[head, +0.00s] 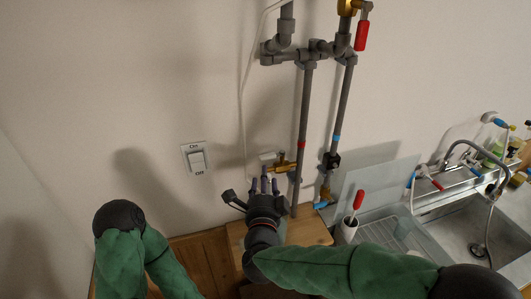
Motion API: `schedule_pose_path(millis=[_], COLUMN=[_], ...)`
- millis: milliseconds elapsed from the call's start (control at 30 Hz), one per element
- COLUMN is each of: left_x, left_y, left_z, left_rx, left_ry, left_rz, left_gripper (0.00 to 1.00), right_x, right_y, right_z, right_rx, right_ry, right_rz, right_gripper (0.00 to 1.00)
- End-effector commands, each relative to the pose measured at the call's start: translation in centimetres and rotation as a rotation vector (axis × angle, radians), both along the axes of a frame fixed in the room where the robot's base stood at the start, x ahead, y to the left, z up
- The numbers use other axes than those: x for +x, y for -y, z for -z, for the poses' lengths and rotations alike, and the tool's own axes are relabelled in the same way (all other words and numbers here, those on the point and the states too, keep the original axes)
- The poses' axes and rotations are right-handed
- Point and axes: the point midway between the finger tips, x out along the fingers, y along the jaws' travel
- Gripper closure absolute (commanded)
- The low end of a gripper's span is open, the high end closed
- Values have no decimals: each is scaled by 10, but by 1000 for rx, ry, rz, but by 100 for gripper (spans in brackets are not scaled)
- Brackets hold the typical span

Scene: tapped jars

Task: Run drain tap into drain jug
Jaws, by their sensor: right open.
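A brass tap (286,167) sits low on the wall, beside the lower end of the red-banded grey pipe (304,125). A second brass tap with a blue handle (322,204) is at the foot of the blue-banded pipe (343,110). No label shows which is the drain tap. My right gripper (262,187) is open and empty, just below and left of the first brass tap; I cannot tell whether they touch. My left arm (135,245) shows at lower left, but its gripper is not visible. I cannot identify a drain jug.
A wooden surface (310,232) lies under the taps. A white container (346,231) stands at its right, near a red handle (358,199). A red-handled valve (361,36) is high above. A metal sink (480,225) is at right. A switch (197,159) is on the wall.

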Motion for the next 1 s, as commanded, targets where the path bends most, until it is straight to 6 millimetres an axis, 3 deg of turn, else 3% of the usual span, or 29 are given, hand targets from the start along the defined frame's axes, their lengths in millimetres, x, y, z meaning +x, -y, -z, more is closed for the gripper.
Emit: schedule_pose_path(millis=[500, 700, 1000], left_x=[0, 0, 0], left_y=[0, 0, 0], left_z=[-4, -5, -5], left_rx=[0, 0, 0], left_ry=[0, 0, 0], left_rz=[0, 0, 0], left_gripper=[59, 59, 59], right_x=[83, 98, 100], right_y=[2, 2, 2], right_z=[1, 0, 1], right_rx=[-1, -1, -1], right_ry=[-2, -1, -1], right_rz=[2, 0, -1], right_gripper=[54, 54, 54])
